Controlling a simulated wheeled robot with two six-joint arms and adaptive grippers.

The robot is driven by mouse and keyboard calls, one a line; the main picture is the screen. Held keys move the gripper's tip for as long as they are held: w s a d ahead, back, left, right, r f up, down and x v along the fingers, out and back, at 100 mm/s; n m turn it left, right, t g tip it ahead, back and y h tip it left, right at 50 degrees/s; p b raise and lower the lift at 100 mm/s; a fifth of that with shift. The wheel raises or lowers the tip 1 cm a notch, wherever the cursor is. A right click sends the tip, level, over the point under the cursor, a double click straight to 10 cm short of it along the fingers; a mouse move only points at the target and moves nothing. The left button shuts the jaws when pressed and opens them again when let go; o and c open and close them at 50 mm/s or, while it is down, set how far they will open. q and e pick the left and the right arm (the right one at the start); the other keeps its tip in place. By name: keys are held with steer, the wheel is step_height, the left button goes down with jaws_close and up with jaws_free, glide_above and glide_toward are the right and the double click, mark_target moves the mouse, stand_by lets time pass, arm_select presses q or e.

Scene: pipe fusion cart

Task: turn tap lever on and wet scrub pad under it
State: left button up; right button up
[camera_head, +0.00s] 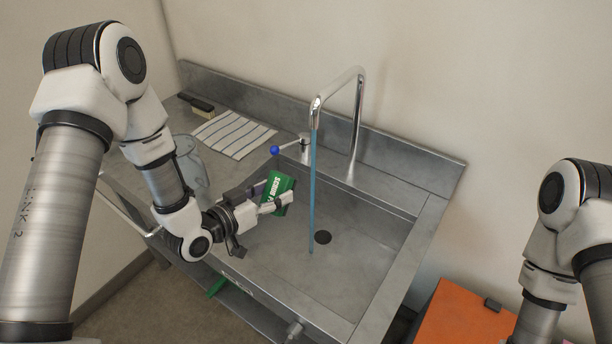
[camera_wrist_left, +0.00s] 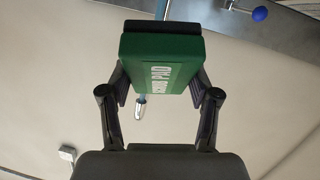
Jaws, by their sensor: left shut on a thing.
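My left gripper (camera_head: 268,197) is shut on the green scrub pad (camera_head: 279,190) and holds it above the sink basin, left of the water stream. The pad, with white lettering, also shows between the fingers in the left wrist view (camera_wrist_left: 160,62). The chrome tap (camera_head: 357,110) stands at the back of the sink. A blue stream of water (camera_head: 312,200) falls from its spout into the basin, apart from the pad. The tap lever with a blue knob (camera_head: 275,150) points left; the knob also shows in the left wrist view (camera_wrist_left: 260,14). My right gripper is out of view.
The steel sink (camera_head: 350,260) has a dark drain (camera_head: 322,237). A striped cloth (camera_head: 233,134) and a brush (camera_head: 203,106) lie on the counter at back left. A clear container (camera_head: 190,165) stands behind my left arm. An orange box (camera_head: 462,318) is at lower right.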

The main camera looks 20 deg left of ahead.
arm_select(q)
steer(key=s+a+r+p, duration=0.2)
steer(key=s+r+p, duration=0.2)
steer(key=shift+a, duration=0.4)
steer(key=shift+f, duration=0.15)
